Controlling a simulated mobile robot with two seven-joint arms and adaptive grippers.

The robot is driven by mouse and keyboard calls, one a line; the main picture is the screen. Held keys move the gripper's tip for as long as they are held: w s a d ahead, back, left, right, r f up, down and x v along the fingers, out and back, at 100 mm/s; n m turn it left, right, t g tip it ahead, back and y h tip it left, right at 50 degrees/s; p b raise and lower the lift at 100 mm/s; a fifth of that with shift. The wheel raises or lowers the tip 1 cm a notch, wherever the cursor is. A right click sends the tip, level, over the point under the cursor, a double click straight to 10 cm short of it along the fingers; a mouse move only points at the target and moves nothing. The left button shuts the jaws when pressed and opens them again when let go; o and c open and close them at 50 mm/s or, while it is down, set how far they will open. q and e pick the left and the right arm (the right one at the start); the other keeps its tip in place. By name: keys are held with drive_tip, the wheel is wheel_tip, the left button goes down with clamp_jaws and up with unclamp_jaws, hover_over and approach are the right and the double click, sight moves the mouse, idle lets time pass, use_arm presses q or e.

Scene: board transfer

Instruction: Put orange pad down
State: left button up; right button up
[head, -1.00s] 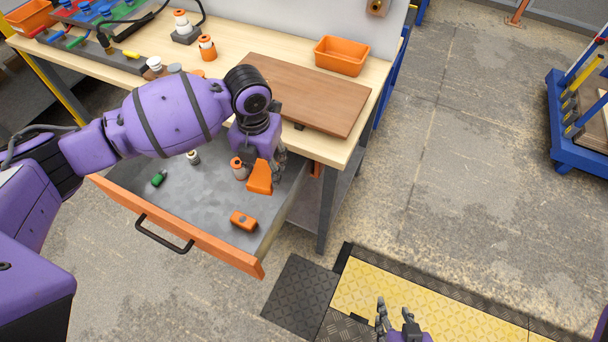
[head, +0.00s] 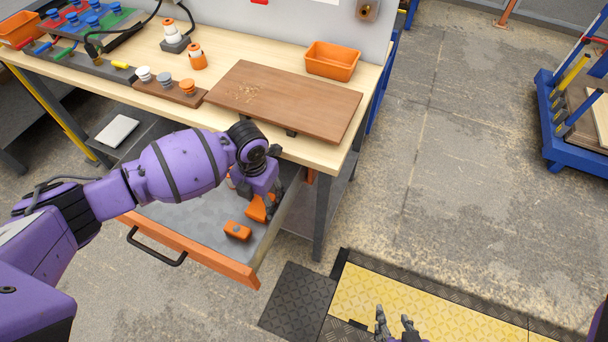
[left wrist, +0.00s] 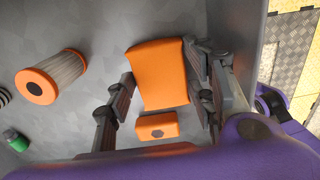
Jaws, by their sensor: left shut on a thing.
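The orange pad (head: 257,208) is in my left gripper (head: 268,206), inside the open drawer (head: 200,247). In the left wrist view the pad (left wrist: 160,72) lies between the two dark fingers (left wrist: 160,95), which are shut on it. Whether its underside touches the drawer floor I cannot tell. A smaller orange block with a dark spot (head: 237,230) lies on the drawer floor beside the pad; it also shows in the left wrist view (left wrist: 157,126). My right gripper (head: 396,325) is open and empty at the bottom edge.
In the left wrist view an orange-ended cylinder (left wrist: 50,80) and a green item (left wrist: 15,140) lie in the drawer. Above it, the workbench carries a brown board (head: 290,100), an orange bin (head: 332,61) and several small parts. Grey drawer floor is bare between items.

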use_arm(q)
drive_tip(key=shift+f, duration=0.2)
drive_tip(key=o, duration=1.1)
drive_tip(key=shift+r, duration=0.15)
drive_tip(key=shift+r, duration=0.3)
wheel_tip(320, 180, up, 12)
drive_tip(key=shift+f+p, duration=0.2)
drive_tip(key=shift+p, duration=0.1)
